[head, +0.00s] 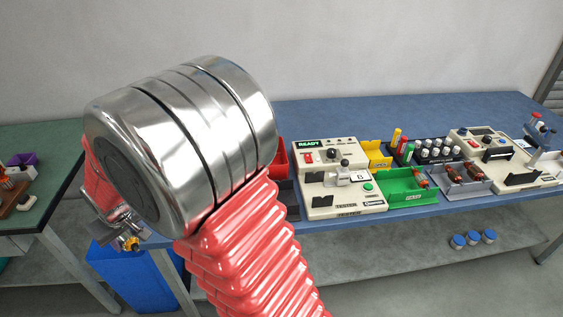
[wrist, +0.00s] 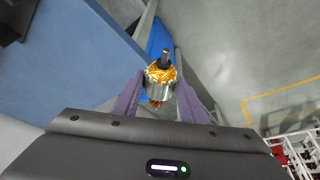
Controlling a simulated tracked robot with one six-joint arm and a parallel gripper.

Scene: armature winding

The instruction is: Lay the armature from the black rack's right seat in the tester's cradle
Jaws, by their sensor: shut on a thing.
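My gripper (wrist: 160,84) is shut on an armature (wrist: 159,76), with a finger on each side of its steel and copper body. Its dark shaft end points away from the wrist camera. In the head view, my gripper (head: 112,222) hangs at the lower left, partly behind my arm, with a copper bit of the armature (head: 131,243) showing. The tester (head: 345,203), a cream box reading READY, stands on the blue bench, well to the right of my gripper. Its cradle area (head: 340,179) looks empty. I cannot make out the black rack for sure; my arm hides part of the bench.
Right of the tester are a green bin (head: 401,190) and a grey tray (head: 478,187) with armatures. Behind are a yellow bin (head: 376,152) and a black holder of pale cylinders. A second cream machine (head: 527,172) stands right. A green bench (head: 42,143) is left. A blue bin (head: 140,280) stands below.

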